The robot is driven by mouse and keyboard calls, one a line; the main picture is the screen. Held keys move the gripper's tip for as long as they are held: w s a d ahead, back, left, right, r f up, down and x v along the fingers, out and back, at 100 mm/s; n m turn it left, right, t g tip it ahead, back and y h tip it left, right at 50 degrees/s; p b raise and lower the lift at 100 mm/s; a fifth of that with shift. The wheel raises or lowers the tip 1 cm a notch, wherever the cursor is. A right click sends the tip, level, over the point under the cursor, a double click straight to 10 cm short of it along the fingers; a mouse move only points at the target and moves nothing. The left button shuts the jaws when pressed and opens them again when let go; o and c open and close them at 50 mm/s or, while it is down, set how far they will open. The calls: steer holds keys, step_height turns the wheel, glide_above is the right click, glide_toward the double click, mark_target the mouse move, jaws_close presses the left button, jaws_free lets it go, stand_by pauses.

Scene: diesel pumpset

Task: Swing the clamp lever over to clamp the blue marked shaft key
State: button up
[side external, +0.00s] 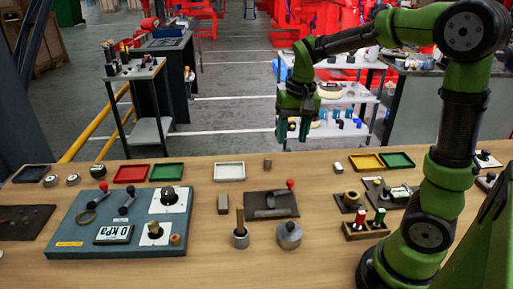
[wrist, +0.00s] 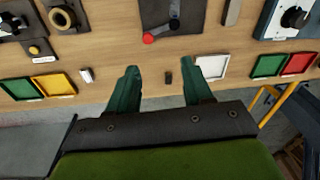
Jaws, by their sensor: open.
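A dark plate (side external: 258,211) lies mid-table with a clamp lever (side external: 278,190) that ends in a red knob (side external: 290,184). The plate also shows at the top of the wrist view (wrist: 165,12), with the red knob (wrist: 149,38) at its near edge. A grey metal piece lies on the plate. I cannot make out a blue mark or tell which piece is the shaft key. My gripper (side external: 293,135) hangs above the table's far edge, open and empty, apart from the lever. Its two green fingers show spread in the wrist view (wrist: 159,72).
A small dark block (wrist: 169,77) shows between my fingers in the wrist view. A white tray (side external: 229,171) and green tray (side external: 166,171) line the far edge. A blue-grey panel (side external: 70,233) with dials stands left. A grey cylinder (side external: 289,236) stands in front of the plate.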

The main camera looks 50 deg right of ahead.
mark_target(290, 180)
steer(key=shift+m+g, duration=0.5)
steer(key=shift+g, duration=0.1)
steer(key=f, duration=0.5)
steer(key=d+f, duration=0.1)
steer(key=f, duration=0.4)
steer(key=d+f, duration=0.1)
steer(key=f, duration=0.5)
steer(key=shift+w+d, duration=0.25)
steer(key=shift+w, duration=0.15)
steer(key=shift+r, duration=0.1)
jaws_close()
